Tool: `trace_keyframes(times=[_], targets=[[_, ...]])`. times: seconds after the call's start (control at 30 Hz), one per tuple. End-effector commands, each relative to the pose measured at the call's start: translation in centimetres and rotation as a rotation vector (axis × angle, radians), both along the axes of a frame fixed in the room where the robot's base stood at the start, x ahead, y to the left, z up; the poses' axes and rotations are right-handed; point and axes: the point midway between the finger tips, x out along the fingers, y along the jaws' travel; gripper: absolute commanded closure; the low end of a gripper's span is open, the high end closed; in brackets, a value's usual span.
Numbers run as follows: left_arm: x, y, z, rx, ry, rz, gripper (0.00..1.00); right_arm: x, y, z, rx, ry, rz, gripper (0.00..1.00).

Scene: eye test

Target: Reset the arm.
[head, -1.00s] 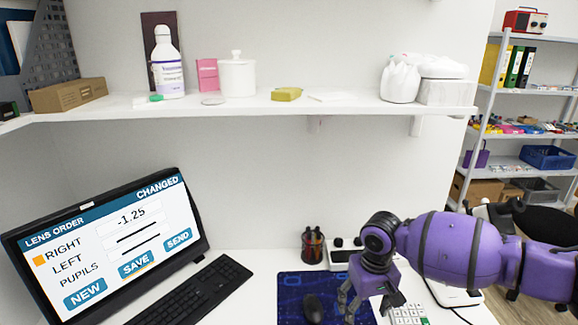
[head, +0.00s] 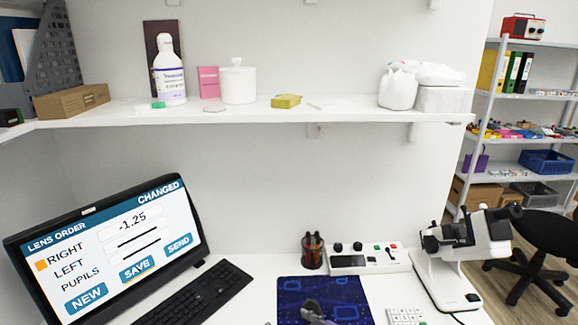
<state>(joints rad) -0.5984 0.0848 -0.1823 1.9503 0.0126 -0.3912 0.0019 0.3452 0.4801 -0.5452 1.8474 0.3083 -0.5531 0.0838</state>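The arm that reached in from the right is gone from the right side of the head view. A small grey and purple part (head: 315,313) shows at the bottom edge, over the dark blue mat (head: 350,290). It looks like part of my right gripper, but its fingers cannot be made out. My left gripper is not in view. The monitor (head: 110,245) reads LENS ORDER and CHANGED, with an orange mark beside RIGHT and -1.25 in the top field.
A black keyboard (head: 195,295) lies by the monitor. A pen cup (head: 312,251), a control box (head: 365,260) and a white optical instrument (head: 460,250) stand at the desk's back and right. A loaded shelf (head: 240,108) hangs above. A dark chair (head: 545,235) is at right.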

Motion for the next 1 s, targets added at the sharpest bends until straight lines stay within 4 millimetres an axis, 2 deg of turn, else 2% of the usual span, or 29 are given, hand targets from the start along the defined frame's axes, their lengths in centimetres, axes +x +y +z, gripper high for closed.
trace_keyframes(times=[0.03,0.17,0.27,0.4,0.5,0.6,0.7,0.77,1.0], targets=[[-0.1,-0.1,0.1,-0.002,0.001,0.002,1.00,-1.8,-1.2,-1.3,0.018,0.000,-0.050,0.34],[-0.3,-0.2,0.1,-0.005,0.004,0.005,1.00,-5.8,-5.4,-4.2,0.021,-0.006,-0.181,0.34],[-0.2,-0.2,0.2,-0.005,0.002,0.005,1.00,-9.9,-9.2,-7.0,0.004,0.027,-0.295,0.34],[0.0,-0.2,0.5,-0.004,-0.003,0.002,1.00,-17.6,-14.5,-11.4,-0.029,0.131,-0.457,0.34],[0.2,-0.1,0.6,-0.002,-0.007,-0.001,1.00,-23.0,-17.0,-14.0,-0.042,0.224,-0.545,0.34],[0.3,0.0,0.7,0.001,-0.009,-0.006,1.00,-27.5,-18.3,-15.9,-0.049,0.299,-0.602,0.34],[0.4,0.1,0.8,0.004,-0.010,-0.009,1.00,-30.4,-18.5,-16.9,-0.055,0.347,-0.624,0.34],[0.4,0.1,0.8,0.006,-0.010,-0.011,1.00,-31.4,-18.6,-17.2,-0.058,0.363,-0.629,0.34],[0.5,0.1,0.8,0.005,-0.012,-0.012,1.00,-32.0,-18.7,-17.5,-0.063,0.374,-0.630,0.34]])
